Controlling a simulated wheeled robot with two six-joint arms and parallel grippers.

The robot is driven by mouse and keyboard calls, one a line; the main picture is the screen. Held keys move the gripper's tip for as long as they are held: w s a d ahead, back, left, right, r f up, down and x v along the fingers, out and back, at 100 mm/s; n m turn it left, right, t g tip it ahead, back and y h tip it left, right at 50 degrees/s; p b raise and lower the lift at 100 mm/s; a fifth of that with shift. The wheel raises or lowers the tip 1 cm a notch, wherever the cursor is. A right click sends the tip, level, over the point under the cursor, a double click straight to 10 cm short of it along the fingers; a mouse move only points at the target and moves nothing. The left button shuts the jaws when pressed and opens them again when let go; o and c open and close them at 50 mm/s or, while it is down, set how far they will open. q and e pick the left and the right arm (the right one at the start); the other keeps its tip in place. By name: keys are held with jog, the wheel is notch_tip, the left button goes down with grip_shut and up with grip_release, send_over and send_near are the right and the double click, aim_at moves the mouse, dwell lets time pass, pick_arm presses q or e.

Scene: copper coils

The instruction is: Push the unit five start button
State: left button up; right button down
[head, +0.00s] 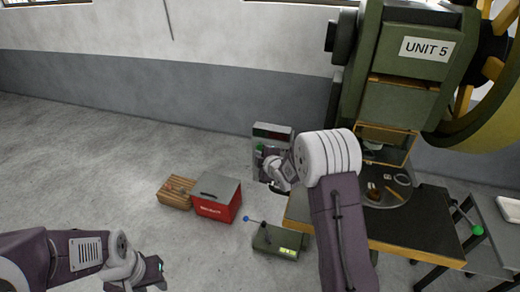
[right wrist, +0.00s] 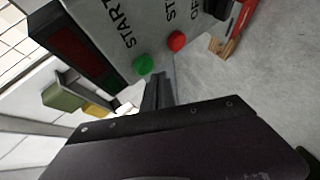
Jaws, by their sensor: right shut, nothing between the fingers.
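The unit five press (head: 400,100), green with a UNIT 5 sign, stands at the right of the head view. Left of it is a grey control box (head: 287,131) with a dark display. In the right wrist view its panel (right wrist: 150,20) carries a green button (right wrist: 142,64) by the word START and a red button (right wrist: 176,41) by STOP. My right gripper (right wrist: 157,80) is shut and empty, its tips close to the green button; I cannot tell whether they touch. My left gripper (head: 155,270) is at the lower left, away from everything; its jaws are unclear.
A red toolbox (head: 217,203) and a wooden crate (head: 176,192) lie on the floor left of the box. A small green device (head: 275,240) with a blue-knobbed lever is in front. The press table (head: 420,235) is at right. The floor at left is free.

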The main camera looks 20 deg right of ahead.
dwell(0.4)
jog(key=shift+w+d, duration=0.25)
jog(key=shift+w, duration=0.1)
jog(key=shift+w+d, duration=0.25)
jog(key=shift+w, duration=0.15)
dwell(0.7)
dwell(0.3)
jog(key=shift+s+a+b, duration=0.5)
jog(key=shift+s+b, duration=0.15)
jog(key=shift+s, duration=0.1)
